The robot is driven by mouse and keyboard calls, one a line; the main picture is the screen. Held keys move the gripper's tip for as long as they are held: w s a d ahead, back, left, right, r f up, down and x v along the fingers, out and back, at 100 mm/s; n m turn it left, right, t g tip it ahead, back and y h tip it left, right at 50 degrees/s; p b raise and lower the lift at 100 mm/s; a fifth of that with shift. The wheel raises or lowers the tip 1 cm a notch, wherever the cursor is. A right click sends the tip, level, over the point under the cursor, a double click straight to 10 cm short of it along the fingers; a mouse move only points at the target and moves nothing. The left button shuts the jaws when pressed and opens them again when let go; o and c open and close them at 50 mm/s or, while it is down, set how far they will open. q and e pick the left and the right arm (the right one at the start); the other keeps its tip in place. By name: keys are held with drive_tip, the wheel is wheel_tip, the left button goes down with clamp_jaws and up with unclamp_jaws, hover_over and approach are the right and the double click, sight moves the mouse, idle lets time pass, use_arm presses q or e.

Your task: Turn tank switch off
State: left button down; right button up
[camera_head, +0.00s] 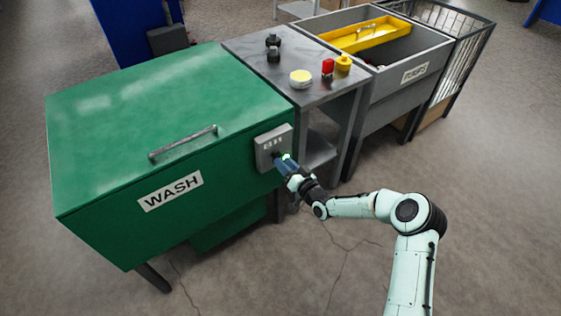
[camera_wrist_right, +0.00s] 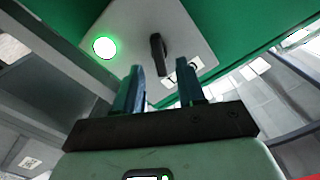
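The green wash tank (camera_head: 150,120) stands at the left with a closed lid and a WASH label. A grey switch box (camera_head: 268,142) is fixed to its front right corner. In the right wrist view the switch plate (camera_wrist_right: 128,32) carries a black lever switch (camera_wrist_right: 158,52) and a lit green lamp (camera_wrist_right: 104,47). My right gripper (camera_wrist_right: 162,82) is open, its two blue fingers apart just short of the black lever, which shows between and beyond them. In the head view the right gripper (camera_head: 283,162) covers the lower part of the box. My left gripper is out of view.
A grey table (camera_head: 300,55) right of the tank holds black knobs, a yellow-white disc, a red block and a yellow piece. A grey bin (camera_head: 408,75) with a yellow tray (camera_head: 362,34) stands beyond it. The floor in front is clear.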

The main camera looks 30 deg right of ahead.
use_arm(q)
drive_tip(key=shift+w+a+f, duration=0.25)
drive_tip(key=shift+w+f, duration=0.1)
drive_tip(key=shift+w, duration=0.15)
use_arm(e)
drive_tip(key=shift+w+a, duration=0.15)
drive_tip(key=shift+w, duration=1.25)
clamp_jaws()
